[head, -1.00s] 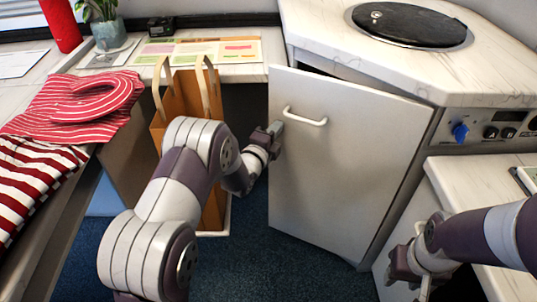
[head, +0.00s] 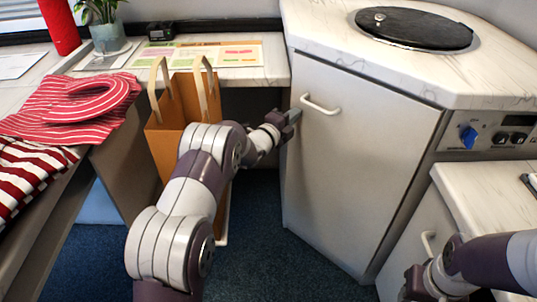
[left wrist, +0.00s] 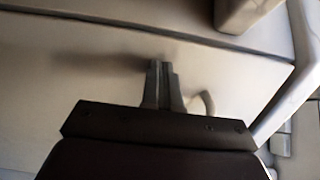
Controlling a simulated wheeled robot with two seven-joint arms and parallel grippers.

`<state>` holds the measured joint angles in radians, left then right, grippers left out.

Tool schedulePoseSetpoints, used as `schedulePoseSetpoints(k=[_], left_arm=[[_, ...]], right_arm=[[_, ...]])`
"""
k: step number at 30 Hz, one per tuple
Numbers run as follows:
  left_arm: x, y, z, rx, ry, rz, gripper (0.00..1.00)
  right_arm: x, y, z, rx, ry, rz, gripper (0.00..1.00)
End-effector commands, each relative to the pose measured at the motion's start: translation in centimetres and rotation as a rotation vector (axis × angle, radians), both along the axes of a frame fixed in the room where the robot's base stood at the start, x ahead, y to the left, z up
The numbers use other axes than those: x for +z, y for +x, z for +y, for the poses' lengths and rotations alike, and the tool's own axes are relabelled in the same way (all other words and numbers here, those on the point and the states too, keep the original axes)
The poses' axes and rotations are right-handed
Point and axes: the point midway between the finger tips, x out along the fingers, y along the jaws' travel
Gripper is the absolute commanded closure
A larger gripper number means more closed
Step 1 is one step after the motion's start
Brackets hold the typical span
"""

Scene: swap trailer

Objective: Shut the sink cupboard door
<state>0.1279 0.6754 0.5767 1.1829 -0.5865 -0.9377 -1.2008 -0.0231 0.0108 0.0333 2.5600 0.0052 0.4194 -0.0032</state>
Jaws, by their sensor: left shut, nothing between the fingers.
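The sink cupboard door (head: 355,165) is a pale panel under the corner worktop. It stands closed or very nearly so, its top edge running close beneath the worktop; I cannot tell whether a thin gap is left. Its white bar handle (head: 321,105) is near the upper left corner and partly shows in the left wrist view (left wrist: 205,101). My left gripper (head: 294,116) is shut and empty, its fingertips at the door's left edge, just left of the handle. The fingers (left wrist: 161,84) point at the pale panel. My right gripper (head: 415,284) is low at the right, its fingers unclear.
A brown paper bag (head: 168,135) stands left of the cupboard, behind my left arm. The worktop (head: 320,25) holds a round dark lid (head: 415,28). A control panel (head: 490,137) with a blue knob is at the right. Blue carpet (head: 275,250) is open in front.

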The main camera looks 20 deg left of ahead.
Motion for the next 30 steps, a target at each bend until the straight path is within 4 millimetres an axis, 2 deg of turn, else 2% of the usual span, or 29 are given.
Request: schedulePoseSetpoints(k=[1, 6, 8, 15, 19, 23, 26, 27, 30], left_arm=[[1.4, 0.4, 0.0, 0.004, -0.006, -0.026, 1.00], [1.6, 0.0, 0.2, 0.004, -0.007, -0.027, 1.00], [1.8, -0.9, 0.5, 0.005, -0.007, -0.026, 1.00], [1.2, -6.0, 2.2, 0.005, -0.004, -0.015, 1.00], [0.9, -7.5, 2.7, 0.011, -0.013, 0.005, 1.00], [0.5, -8.8, 3.0, 0.123, -0.158, 0.239, 1.00], [-0.7, -13.6, 3.2, 0.362, -0.421, 0.597, 1.00], [-1.4, -16.7, 3.1, 0.482, -0.537, 0.738, 1.00], [-2.7, -24.4, 2.6, 0.752, -0.761, 0.995, 1.00]], right_arm=[[0.0, 0.0, 0.0, 0.000, 0.000, 0.000, 0.57], [0.3, 0.0, 0.0, 0.000, 0.000, 0.000, 0.57], [0.7, 0.0, 0.0, 0.000, 0.000, 0.000, 0.57], [2.2, 0.0, 0.0, 0.000, 0.000, 0.000, 0.57], [2.4, 0.0, 0.0, 0.000, 0.000, 0.000, 0.57], [2.4, 0.0, 0.0, 0.000, 0.000, 0.000, 0.57], [2.4, 0.0, 0.0, 0.000, 0.000, 0.000, 0.57], [2.4, 0.0, 0.0, 0.000, 0.000, 0.000, 0.57], [2.3, 0.0, 0.0, 0.000, 0.000, 0.000, 0.57]])
